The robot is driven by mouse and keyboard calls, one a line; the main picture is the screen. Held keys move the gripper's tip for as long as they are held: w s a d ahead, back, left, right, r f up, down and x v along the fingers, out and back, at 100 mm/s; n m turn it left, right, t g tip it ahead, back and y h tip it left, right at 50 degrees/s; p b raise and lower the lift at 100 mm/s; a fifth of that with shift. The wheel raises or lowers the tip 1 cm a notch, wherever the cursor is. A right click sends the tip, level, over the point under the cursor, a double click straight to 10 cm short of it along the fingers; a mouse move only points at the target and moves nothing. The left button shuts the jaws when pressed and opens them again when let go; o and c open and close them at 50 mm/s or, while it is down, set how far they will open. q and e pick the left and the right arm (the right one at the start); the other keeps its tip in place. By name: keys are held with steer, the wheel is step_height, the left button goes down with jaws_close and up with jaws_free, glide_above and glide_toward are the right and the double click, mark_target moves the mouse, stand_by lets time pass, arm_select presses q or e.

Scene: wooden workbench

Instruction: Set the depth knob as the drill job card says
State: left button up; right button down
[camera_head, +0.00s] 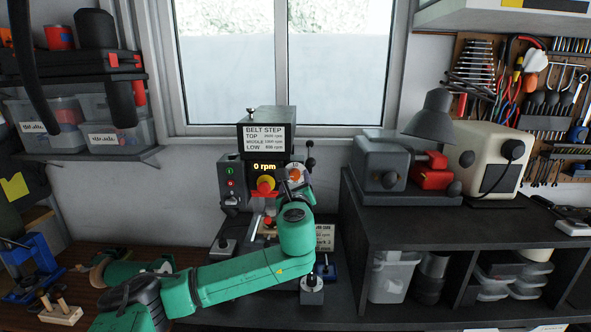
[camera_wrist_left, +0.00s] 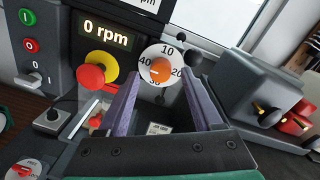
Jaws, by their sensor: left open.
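The depth knob is an orange knob (camera_wrist_left: 161,70) on a white dial marked 10, 20, 30 and 40; it also shows on the drill press in the head view (camera_head: 294,174). Its pointer setting is too small to read surely. My left gripper (camera_wrist_left: 163,83) is open, its fingers pointing at the dial with the knob showing between them; contact cannot be told. The job card (camera_head: 325,237) is partly hidden behind my left arm; its text is mostly unreadable. My right gripper is not in view.
The drill display (camera_wrist_left: 106,33) reads 0 rpm. A red-and-yellow stop button (camera_wrist_left: 98,71) sits left of the dial, beside a switch panel (camera_head: 231,178). A belt step chart (camera_head: 265,137) is above. A dark shelf with a grinder (camera_head: 382,162) stands at right.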

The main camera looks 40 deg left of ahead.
arm_select(q)
steer(key=shift+w+a+r, duration=0.2)
steer(key=shift+w+a, duration=0.2)
steer(key=shift+w, duration=0.1)
steer(key=shift+w+a+f, duration=0.15)
steer(key=shift+w+f, duration=0.05)
steer(key=shift+w, duration=0.05)
steer(key=shift+c, duration=0.4)
jaws_close()
steer(key=shift+f+n, duration=0.1)
steer(key=shift+n, duration=0.2)
